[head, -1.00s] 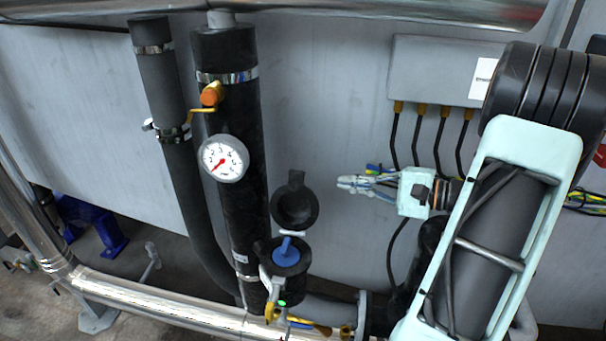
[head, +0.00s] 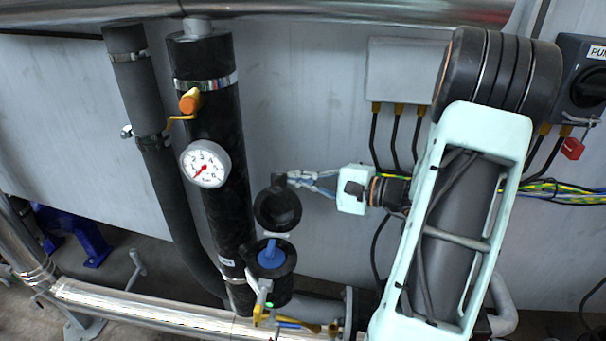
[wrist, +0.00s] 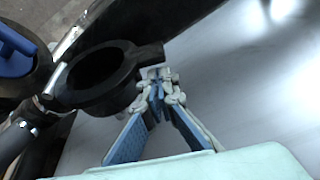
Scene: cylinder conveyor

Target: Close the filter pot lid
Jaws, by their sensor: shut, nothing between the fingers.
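The filter pot (head: 286,262) is a black round housing with a blue part (head: 268,252) inside, low beside the thick black pipe. Its black round lid (head: 278,222) stands open above it, with a small tab at its top. In the wrist view the lid (wrist: 125,97) shows as a dark ring with its tab at the right, and the blue part (wrist: 14,52) is at the left edge. My gripper (head: 291,178) is shut and empty, coming from the right. Its fingertips (wrist: 158,78) are right at the lid's tab; I cannot tell whether they touch it.
A pressure gauge (head: 205,165) and an orange-handled valve (head: 188,103) are on the thick pipe (head: 218,130). A shiny pipe (head: 150,305) runs along the bottom. A grey box (head: 405,75) with cables hangs behind my arm. The grey wall panel is close behind the lid.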

